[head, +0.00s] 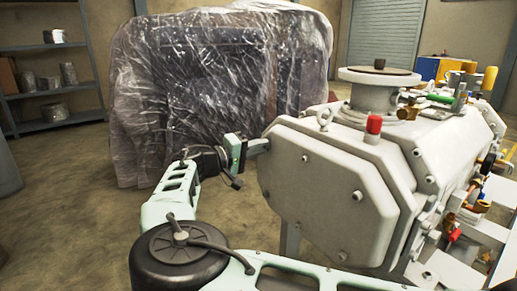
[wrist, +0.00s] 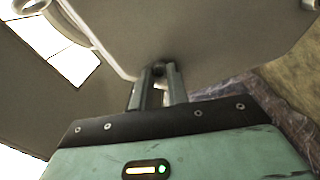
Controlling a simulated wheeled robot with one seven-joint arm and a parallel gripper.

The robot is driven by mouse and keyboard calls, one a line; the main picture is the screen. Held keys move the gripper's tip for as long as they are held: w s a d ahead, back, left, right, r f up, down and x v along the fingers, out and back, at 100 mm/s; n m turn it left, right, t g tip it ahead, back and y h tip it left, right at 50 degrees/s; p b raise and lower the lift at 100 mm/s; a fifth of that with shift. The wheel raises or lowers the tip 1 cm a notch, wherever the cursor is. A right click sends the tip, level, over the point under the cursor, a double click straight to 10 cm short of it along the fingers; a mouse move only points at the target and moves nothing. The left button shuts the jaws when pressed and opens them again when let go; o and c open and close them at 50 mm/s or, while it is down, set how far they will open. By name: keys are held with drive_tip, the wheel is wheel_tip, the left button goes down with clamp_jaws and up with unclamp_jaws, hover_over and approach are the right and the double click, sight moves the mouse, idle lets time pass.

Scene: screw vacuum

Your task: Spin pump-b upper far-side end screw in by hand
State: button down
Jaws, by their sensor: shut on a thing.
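The pump (head: 310,190) is a pale grey housing with a faceted end plate that carries several small screws, in the right half of the head view. My gripper (head: 262,147) reaches the plate's upper left edge from the left. In the wrist view the gripper's fingers (wrist: 159,82) are closed around a small dark screw (wrist: 158,68) against the pump's pale face (wrist: 190,35). In the head view that screw is hidden behind the plate's edge and the fingers. How deep the screw sits cannot be told.
A machine under plastic wrap (head: 215,80) stands close behind my arm. A lifting eye (head: 325,115) and a red cap (head: 373,125) rise from the pump's top. Shelves (head: 50,75) stand at the back left. The floor at left (head: 70,200) is clear.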

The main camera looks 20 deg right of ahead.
drive_tip(key=c, duration=1.3)
unclamp_jaws()
drive_tip(key=shift+c, duration=0.2)
drive_tip(key=shift+a, duration=0.1)
drive_tip(key=p+v, duration=0.2)
drive_tip(key=v, duration=1.5)
drive_tip(key=shift+a, duration=0.15)
drive_tip(key=shift+s, duration=0.1)
